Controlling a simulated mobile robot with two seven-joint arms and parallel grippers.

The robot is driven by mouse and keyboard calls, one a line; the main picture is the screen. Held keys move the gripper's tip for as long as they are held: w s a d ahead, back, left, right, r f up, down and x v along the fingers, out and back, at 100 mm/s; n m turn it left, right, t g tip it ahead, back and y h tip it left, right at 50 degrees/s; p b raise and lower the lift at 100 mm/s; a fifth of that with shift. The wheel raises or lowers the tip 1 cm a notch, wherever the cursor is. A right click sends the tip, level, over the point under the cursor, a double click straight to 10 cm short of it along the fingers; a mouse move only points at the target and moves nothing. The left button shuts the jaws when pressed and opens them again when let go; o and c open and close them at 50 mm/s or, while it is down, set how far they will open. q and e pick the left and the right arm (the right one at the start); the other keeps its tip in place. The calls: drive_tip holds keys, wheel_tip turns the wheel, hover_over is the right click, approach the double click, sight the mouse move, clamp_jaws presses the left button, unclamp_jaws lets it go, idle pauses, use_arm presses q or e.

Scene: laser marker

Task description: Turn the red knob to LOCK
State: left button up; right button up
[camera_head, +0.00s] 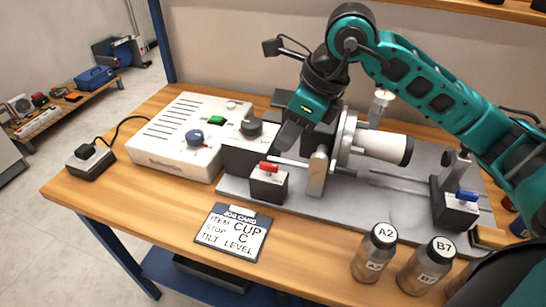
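The red knob (268,166) is a small red lever on top of a black block with a white label, at the front left of the grey machine base. The label is too small to read. My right gripper (287,140) reaches in from the right and points down, above and slightly behind the red knob, seemingly apart from it. Its fingers look dark and overlap the dark parts behind, so their opening is unclear. My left gripper is not in view.
A blue lever (467,196) sits on a similar block at the right. A white control box (180,138) stands left. A chuck (348,140) is behind the red knob. Jars A2 (375,254) and B7 (427,267) and a job card (234,232) are in front.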

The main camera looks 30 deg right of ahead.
sight(270, 164)
drive_tip(key=x, duration=0.8)
drive_tip(key=shift+c, duration=0.2)
clamp_jaws()
